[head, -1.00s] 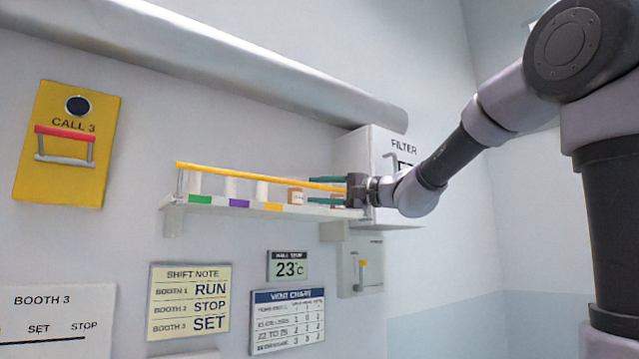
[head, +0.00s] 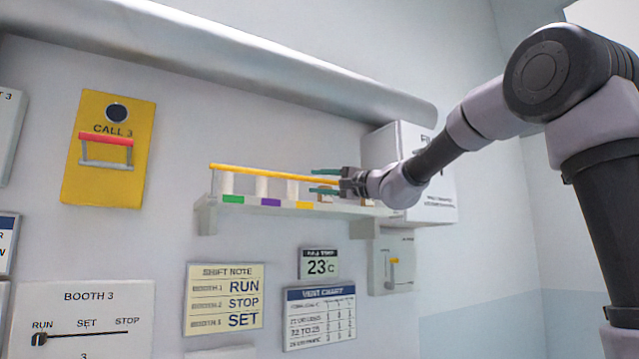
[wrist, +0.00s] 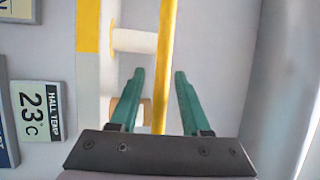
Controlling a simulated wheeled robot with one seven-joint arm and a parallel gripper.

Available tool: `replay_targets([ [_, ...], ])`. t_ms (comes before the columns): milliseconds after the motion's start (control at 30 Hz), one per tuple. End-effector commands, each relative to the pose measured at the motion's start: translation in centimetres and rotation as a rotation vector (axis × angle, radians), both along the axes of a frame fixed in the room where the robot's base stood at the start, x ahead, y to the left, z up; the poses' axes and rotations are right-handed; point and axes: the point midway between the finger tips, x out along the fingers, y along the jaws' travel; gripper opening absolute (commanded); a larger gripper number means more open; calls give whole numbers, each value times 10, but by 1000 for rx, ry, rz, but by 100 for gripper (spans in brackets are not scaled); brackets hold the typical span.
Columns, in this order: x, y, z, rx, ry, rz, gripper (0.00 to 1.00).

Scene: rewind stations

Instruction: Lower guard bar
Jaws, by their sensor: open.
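The guard bar (head: 262,174) is a long yellow bar running along the front of a wall shelf, above the shelf's edge. A thin upright shows at its left end. My gripper (head: 312,180) is at the right part of the bar, with one green finger above it and one below it. In the wrist view the bar (wrist: 164,60) runs between the two open fingers (wrist: 157,75), with a gap on each side. The bar's right end is hidden behind my gripper in the head view.
The shelf (head: 270,208) holds several white rolls and has coloured labels on its edge. A FILTER box (head: 430,190) is close behind my wrist. A small lever box (head: 392,265) is below. A large pipe (head: 230,70) runs above. Signs hang on the wall.

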Motion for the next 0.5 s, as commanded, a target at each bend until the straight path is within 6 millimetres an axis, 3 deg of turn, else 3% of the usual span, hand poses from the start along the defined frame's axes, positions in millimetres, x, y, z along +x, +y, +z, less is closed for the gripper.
replay_targets([
  [167, 0, 0, 0, 0, 0, 0, 47],
  [200, 0, 0, 0, 0, 0, 0, 43],
  [300, 0, 0, 0, 0, 0, 0, 5],
  [333, 0, 0, 0, 0, 0, 0, 0],
  [500, 0, 0, 0, 0, 0, 0, 0],
])
